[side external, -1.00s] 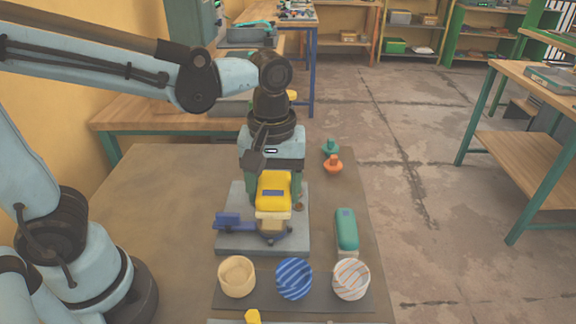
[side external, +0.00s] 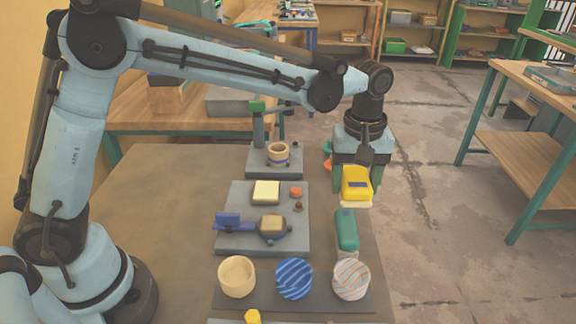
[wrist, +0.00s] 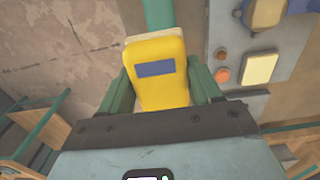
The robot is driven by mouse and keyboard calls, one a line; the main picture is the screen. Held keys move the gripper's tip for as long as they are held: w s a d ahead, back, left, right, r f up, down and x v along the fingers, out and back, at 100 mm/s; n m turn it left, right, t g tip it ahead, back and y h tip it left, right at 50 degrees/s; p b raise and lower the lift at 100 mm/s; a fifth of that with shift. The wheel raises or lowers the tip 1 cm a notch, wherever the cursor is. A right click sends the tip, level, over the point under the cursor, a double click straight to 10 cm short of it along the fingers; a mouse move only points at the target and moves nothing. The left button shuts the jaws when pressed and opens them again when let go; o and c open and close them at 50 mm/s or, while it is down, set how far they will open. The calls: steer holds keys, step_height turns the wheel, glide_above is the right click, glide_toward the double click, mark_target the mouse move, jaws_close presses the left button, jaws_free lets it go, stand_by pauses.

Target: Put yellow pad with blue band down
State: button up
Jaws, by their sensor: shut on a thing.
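The yellow pad with the blue band (side external: 356,184) has a pale underside and is held in my gripper (side external: 357,180). In the side external view it hangs at the right edge of the table, just behind the teal pad (side external: 346,229). The wrist view shows the yellow pad (wrist: 157,75) between the two green fingers of my gripper (wrist: 160,88), which are shut on it. The teal pad (wrist: 158,14) shows partly beyond it. I cannot tell the exact height of the yellow pad above the table.
A stand with a ringed cup (side external: 278,153) is behind. The table's left part is clear.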

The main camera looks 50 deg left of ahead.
steer(key=w+a+f, duration=0.4)
steer(key=a, duration=0.1)
steer(key=w+a+f, duration=0.1)
steer(key=w+a, duration=0.1)
steer(key=shift+w+a+f, duration=0.1)
steer(key=shift+a+f, duration=0.1)
steer(key=shift+f, duration=2.2)
steer(key=shift+f, duration=0.15)
steer(key=o, duration=1.1)
